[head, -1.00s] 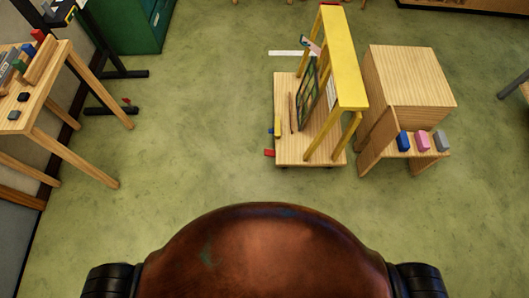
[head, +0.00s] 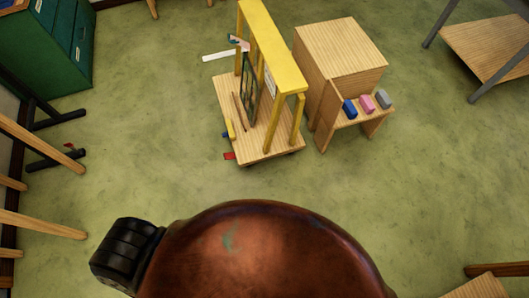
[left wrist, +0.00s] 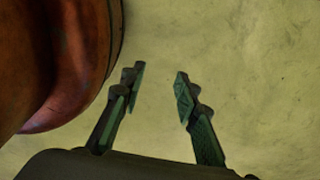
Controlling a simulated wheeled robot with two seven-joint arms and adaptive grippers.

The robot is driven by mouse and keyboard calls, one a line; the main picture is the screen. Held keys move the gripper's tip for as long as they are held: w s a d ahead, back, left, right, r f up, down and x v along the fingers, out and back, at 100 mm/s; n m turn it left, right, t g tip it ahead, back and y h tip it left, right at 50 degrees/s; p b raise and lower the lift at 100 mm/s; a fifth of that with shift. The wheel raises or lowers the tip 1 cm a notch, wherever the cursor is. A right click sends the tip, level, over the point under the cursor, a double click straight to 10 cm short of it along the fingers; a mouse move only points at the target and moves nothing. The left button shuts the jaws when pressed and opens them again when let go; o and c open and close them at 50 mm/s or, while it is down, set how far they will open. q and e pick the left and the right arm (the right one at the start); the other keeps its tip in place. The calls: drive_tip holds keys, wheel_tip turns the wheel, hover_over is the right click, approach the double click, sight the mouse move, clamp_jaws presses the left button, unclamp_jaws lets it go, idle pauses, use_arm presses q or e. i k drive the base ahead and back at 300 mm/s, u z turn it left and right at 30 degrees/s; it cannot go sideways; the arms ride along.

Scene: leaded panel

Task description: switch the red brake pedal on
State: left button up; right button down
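The red brake pedal (head: 229,156) sticks out low at the front left corner of the wooden cart (head: 262,149) in the head view. I cannot tell its on or off position from here. The cart carries a yellow frame (head: 272,50) with a dark leaded panel (head: 249,88) leaning in it. My left gripper (left wrist: 158,78) shows in the left wrist view, its two fingers apart with only green floor between and beyond them. It is away from the pedal, which that view does not show. My right gripper is not in view.
A wooden cabinet (head: 340,48) with blue, pink and grey blocks on its low shelf stands close right of the cart. A green drawer unit (head: 48,45) is at the far left. Table legs line the left. Open floor lies between me and the cart.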

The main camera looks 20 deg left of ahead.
sight(227, 155)
drive_tip(key=z, duration=0.75)
drive_tip(key=k, duration=0.95)
drive_tip(key=u, duration=1.85)
drive_tip(key=i, duration=0.5)
drive_tip(key=u, duration=0.05)
